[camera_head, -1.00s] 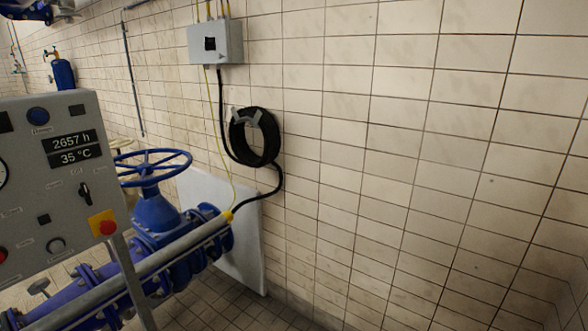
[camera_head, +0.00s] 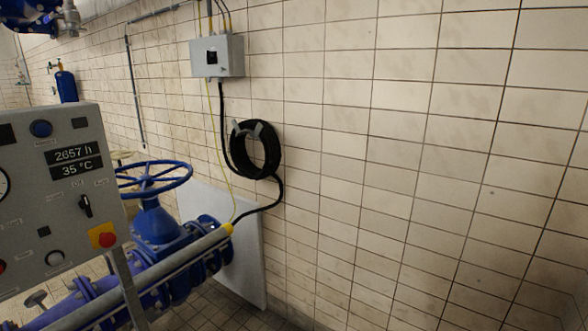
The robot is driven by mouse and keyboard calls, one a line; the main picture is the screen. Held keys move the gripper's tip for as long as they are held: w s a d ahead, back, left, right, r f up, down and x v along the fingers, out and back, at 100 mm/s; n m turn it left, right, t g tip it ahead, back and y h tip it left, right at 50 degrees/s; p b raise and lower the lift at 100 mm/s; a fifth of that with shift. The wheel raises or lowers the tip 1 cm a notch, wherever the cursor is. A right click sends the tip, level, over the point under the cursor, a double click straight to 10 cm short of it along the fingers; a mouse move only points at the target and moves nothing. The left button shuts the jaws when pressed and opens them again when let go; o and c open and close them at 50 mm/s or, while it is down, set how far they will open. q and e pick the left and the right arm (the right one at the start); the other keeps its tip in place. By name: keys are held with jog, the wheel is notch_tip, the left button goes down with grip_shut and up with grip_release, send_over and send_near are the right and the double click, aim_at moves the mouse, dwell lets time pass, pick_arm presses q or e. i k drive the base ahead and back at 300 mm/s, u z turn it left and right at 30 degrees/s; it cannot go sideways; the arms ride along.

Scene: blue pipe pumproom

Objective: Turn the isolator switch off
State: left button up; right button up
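A grey box (camera_head: 216,56) with a dark square switch (camera_head: 212,58) on its front is fixed high on the tiled wall, left of centre. The switch is too small for me to tell its setting. At the left edge, a grey control panel (camera_head: 60,215) carries a red knob on a yellow plate (camera_head: 103,237) and a black rotary handle (camera_head: 85,206). I cannot tell from the labels which of these is the isolator switch. Neither of my grippers is in view.
A blue valve handwheel (camera_head: 150,178) and blue pipework (camera_head: 165,235) stand between panel and wall. A coiled black hose (camera_head: 256,150) hangs below the box. A white board (camera_head: 245,245) leans on the wall. The floor (camera_head: 215,312) is mostly out of view at right.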

aim_at(208, 57)
jog(key=u, duration=0.55)
jog(key=i, duration=1.75)
jog(key=z, duration=0.45)
